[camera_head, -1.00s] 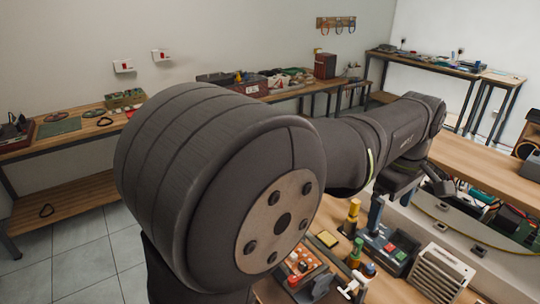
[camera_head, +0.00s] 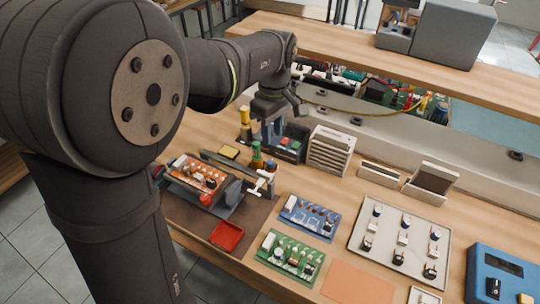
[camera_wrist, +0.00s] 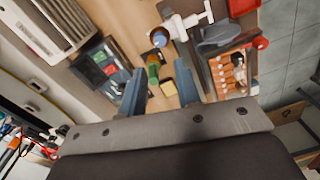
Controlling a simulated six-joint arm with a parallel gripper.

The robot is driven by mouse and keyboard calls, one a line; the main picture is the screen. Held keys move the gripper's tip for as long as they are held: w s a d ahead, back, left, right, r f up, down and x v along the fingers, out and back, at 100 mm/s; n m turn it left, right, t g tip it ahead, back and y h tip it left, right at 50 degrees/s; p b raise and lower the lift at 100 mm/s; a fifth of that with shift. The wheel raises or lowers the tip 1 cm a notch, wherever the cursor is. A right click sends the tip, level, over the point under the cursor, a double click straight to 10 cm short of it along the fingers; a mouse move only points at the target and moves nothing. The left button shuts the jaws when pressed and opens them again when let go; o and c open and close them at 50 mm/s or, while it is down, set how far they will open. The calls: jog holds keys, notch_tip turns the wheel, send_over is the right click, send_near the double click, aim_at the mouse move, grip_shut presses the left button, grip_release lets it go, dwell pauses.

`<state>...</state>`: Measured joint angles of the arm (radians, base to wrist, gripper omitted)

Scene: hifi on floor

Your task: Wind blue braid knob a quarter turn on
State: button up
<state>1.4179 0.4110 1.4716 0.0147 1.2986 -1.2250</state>
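In the head view a small blue-topped piece (camera_head: 271,165) stands by a green piece (camera_head: 257,153). I cannot tell for certain that this is the blue braid knob. The green and yellow piece (camera_wrist: 153,70) shows between and beyond my fingers in the wrist view. My gripper (camera_wrist: 160,88) is open, its two blue-grey fingers apart with nothing held. In the head view my gripper (camera_head: 273,131) hangs over the bench's back part, pointing down.
An orange circuit board (camera_head: 197,175) sits in a holder at left. A red tray (camera_head: 227,236), blue board (camera_head: 308,217), green board (camera_head: 288,258) and grey panel with several knobs (camera_head: 386,229) lie in front. A slatted box (camera_head: 331,150) stands right of my gripper.

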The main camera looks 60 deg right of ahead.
aim_at(271, 161)
jog(key=f, duration=0.9)
jog(key=shift+a+f, duration=0.2)
jog(key=shift+f, duration=0.15)
jog(key=shift+c, duration=0.4)
grip_shut()
